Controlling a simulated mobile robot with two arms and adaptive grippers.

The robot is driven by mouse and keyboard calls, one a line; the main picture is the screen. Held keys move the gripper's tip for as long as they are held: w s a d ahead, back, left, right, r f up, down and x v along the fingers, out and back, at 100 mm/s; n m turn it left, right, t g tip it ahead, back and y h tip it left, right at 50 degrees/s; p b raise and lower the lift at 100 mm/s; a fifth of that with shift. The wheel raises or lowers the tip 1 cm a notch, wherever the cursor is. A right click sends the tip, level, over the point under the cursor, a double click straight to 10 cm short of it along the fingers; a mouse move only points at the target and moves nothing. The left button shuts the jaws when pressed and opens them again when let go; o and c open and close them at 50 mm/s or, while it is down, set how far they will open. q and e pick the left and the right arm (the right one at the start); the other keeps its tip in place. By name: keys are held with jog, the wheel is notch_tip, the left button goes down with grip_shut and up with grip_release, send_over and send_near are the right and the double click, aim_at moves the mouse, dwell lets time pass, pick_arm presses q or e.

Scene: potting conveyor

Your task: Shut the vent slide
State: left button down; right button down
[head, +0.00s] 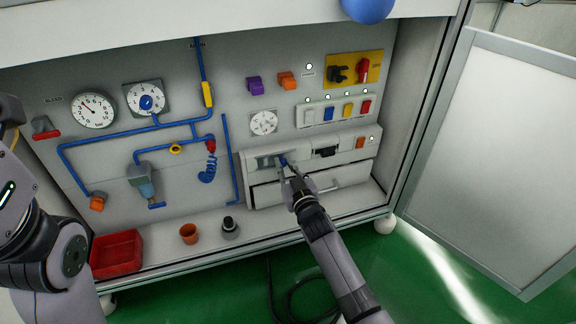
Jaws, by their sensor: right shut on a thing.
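The vent slide has a small blue handle (283,160) on the pale housing low on the right of the panel. A greyish recessed window (265,162) shows left of the handle. My right gripper (287,167) reaches up from below and is shut on the blue handle. The fingers partly cover the handle and the right part of the window, so how far the slide stands open is hard to tell. My left arm stands at the left edge; its gripper is not in view.
A dark-handled latch (326,152) sits right of the vent, and a drawer (310,185) lies just below my gripper. A red tray (117,254), an orange pot (189,233) and a dark fitting (230,228) stand on the ledge. An open door (500,150) is at right.

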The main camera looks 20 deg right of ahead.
jog(key=c, duration=1.6)
grip_release()
jog(key=shift+a, duration=0.3)
jog(key=shift+o, duration=0.3)
jog(key=s, duration=1.2)
jog(key=shift+d, duration=0.45)
jog(key=shift+r, duration=0.1)
